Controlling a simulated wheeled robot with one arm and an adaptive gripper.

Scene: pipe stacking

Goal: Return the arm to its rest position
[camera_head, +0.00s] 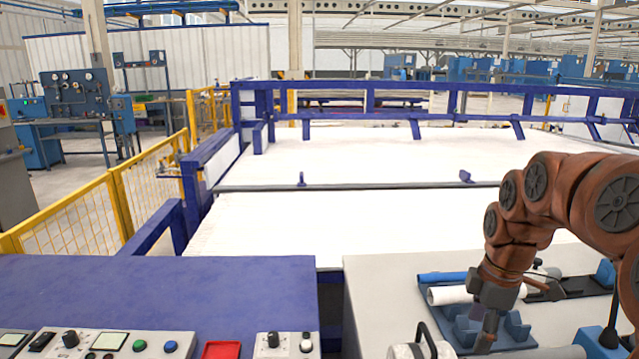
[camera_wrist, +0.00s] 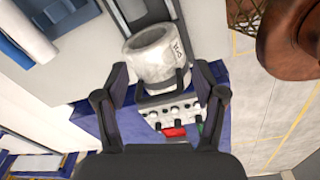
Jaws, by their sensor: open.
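My brown arm reaches in from the right in the head view. My gripper (camera_head: 485,338) points down over the front of the grey-white worktop, beside a blue rack (camera_head: 516,328). In the wrist view my gripper (camera_wrist: 160,80) has its two dark fingers spread wide, with nothing held between them. A white pipe (camera_head: 450,295) lies in the rack behind the gripper, partly hidden by my arm. A blue pipe (camera_head: 442,278) lies behind the white one.
A white round container (camera_head: 420,350) with a dark handle stands at the worktop's front edge; it also shows beyond the fingers in the wrist view (camera_wrist: 150,52). A control panel (camera_head: 110,344) sits on the blue desk at left. A blue-railed white table (camera_head: 400,155) lies behind.

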